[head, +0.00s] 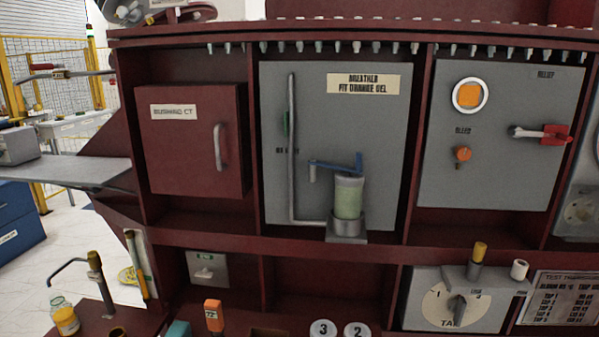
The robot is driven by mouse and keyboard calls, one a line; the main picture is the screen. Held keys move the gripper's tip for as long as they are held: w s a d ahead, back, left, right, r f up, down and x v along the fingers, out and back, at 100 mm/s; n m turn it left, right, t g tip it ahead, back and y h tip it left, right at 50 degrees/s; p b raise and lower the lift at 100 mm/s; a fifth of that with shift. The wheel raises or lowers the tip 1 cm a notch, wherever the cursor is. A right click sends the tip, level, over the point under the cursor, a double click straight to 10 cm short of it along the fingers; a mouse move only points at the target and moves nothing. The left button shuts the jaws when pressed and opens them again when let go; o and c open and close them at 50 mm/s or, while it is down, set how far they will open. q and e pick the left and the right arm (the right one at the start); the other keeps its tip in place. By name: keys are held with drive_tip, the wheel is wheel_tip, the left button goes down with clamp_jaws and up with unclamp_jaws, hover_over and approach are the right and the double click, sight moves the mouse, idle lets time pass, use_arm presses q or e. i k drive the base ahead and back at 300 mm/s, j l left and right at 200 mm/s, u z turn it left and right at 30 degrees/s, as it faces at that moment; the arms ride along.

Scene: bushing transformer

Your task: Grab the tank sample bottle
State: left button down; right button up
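A small glass jar with yellow liquid (65,318) stands at the bottom left, near the frame's lower edge. It looks upright, with its clear upper part above the liquid. It is the only bottle-like vessel of oil in view, and I can read no label on it that names it the tank sample bottle. A thin curved pipe on a brown valve post (96,268) arches above and to the right of the jar. Neither of my grippers is in view.
The dark red cabinet fills the middle, with a breather panel (385,120) and a greenish breather cylinder (348,197). A tap switch box (455,300) is at lower right. An orange-topped item (213,315) and numbered round caps (323,329) line the bottom edge. A grey shelf (65,170) juts at left.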

sight(66, 321)
drive_tip(key=u, duration=1.45)
drive_tip(key=j, duration=0.1)
drive_tip(key=i, duration=0.05)
